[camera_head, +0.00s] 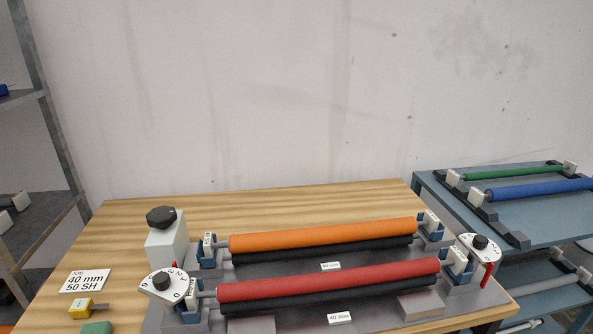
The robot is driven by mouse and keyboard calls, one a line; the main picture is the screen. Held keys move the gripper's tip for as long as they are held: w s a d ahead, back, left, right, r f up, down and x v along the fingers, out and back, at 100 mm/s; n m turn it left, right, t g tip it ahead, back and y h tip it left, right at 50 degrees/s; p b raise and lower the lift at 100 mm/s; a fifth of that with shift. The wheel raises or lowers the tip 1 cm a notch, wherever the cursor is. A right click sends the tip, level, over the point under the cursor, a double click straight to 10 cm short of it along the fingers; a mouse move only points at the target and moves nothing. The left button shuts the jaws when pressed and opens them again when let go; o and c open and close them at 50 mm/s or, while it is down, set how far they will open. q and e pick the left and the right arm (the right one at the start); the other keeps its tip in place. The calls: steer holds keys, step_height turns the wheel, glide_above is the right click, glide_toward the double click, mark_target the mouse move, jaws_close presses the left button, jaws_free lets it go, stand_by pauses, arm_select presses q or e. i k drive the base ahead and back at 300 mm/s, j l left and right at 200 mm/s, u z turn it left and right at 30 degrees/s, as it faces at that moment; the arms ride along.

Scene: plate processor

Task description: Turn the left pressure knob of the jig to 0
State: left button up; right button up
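The jig stands on the wooden table, its grey base (285,323) carrying an orange roller (320,235) behind a red roller (330,279), each with a black roller beside it. The left pressure knob (162,282) is a black knob on a white numbered dial at the jig's front left. A red pointer stands by the dial; the exact setting is too small to read surely. The right pressure knob (480,243) has a similar white dial and red pointer at the jig's right end. Neither of my grippers shows in the head view.
A grey-white box with a black knob (166,235) stands behind the left dial. A sign reading 40 mm 50 SH (85,281), a yellow block (80,308) and a green block (97,328) are at left. A blue rack (520,220) with green and blue rollers is at right.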

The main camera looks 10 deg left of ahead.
mark_target(169, 285)
steer(key=u, duration=1.2)
steer(key=k+j, duration=0.05)
